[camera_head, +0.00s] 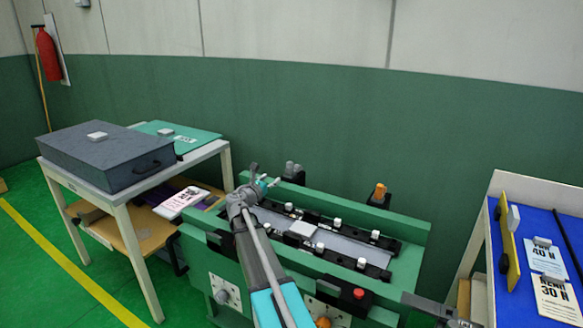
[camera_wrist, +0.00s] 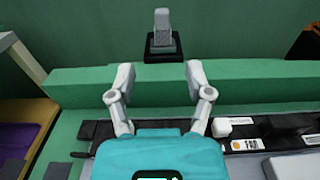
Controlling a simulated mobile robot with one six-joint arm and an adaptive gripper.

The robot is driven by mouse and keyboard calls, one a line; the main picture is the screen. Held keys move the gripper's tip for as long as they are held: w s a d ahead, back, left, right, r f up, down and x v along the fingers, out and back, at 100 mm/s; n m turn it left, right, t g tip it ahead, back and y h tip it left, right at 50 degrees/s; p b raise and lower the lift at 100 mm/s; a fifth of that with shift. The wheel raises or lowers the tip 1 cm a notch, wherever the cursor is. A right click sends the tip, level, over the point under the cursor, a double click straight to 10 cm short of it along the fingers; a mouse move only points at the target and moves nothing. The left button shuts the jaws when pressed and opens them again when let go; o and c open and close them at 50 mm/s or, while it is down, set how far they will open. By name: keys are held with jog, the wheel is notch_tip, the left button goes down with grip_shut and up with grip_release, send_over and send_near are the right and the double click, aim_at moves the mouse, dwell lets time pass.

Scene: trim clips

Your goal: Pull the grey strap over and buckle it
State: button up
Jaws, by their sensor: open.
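My gripper (camera_wrist: 160,78) is open and empty, its two fingers spread apart in the wrist view. In the head view my gripper (camera_head: 262,180) is over the left back part of the green fixture (camera_head: 415,232). A grey upright piece on a black base (camera_wrist: 162,22), perhaps the end of the grey strap, stands beyond the fingers in the wrist view, between them in the picture but not held. It also shows in the head view (camera_head: 292,168), behind the fixture. I cannot make out a strap lying across the fixture, nor a buckle for certain.
A grey panel (camera_head: 345,246) lies in the fixture between black rails with several white blocks. An orange piece on a black base (camera_head: 380,193) stands at the back right. A table with a grey case (camera_head: 105,152) is left; a blue-topped stand (camera_head: 497,283) is right.

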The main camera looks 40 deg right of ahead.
aim_at(287, 166)
jog(key=shift+d, duration=0.1)
jog(key=x, duration=1.3)
jog(key=shift+w+d, duration=0.1)
jog(key=shift+d, duration=0.15)
jog(key=shift+c, duration=0.3)
grip_shut()
